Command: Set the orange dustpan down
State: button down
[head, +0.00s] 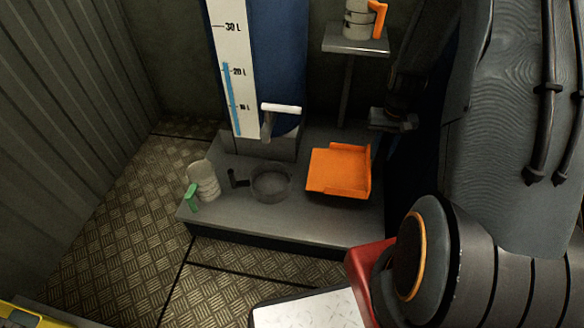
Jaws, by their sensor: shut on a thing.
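The orange dustpan (338,172) is at the right end of a low grey platform (300,215), flat side up, with its raised walls at the back and right. A dark shadow shows along its front edge; I cannot tell whether it rests fully on the platform. Its handle does not show. Part of my arm (425,255) fills the lower right.
On the platform stand a round dark pan (271,183) and a green-handled jug (203,180). Behind are a blue tank with a scale (237,80) and a small raised shelf (352,44) with an orange-handled jug (357,20). Patterned floor lies open at left.

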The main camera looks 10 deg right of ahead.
aim_at(375, 172)
jog(key=shift+d+f, duration=0.1)
jog(key=shift+d, duration=0.15)
jog(key=shift+f+b, duration=1.9)
jog(key=shift+f, duration=3.25)
jog(key=c, duration=1.4)
grip_release()
notch_tip(375, 172, up, 12)
jog(key=p, duration=0.4)
